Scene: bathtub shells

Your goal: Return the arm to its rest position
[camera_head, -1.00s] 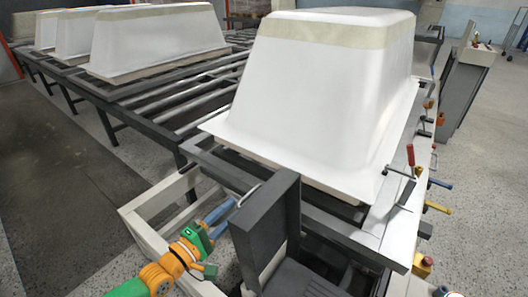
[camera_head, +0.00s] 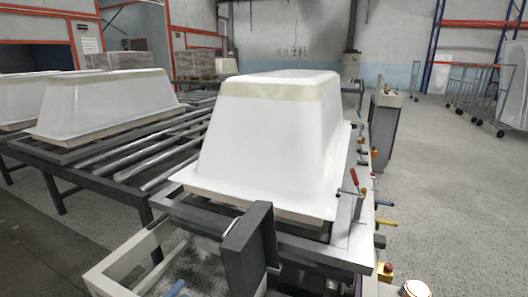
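Only a small blue part of my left gripper (camera_head: 175,288) shows at the bottom edge of the head view. It is low, near the white frame at the front of the conveyor, and the rest of that arm is out of the picture. I cannot tell whether its fingers are open or shut. No bathtub shell touches the part I can see. My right gripper is not in view. The nearest white bathtub shell (camera_head: 268,140) sits upside down on the conveyor's front end.
More shells (camera_head: 105,102) stand on the roller conveyor (camera_head: 165,150) at left. A dark upright plate (camera_head: 250,248) and a white frame (camera_head: 125,264) are close in front. Clamps with coloured handles (camera_head: 354,185) line the right side. Open floor (camera_head: 450,190) lies at right.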

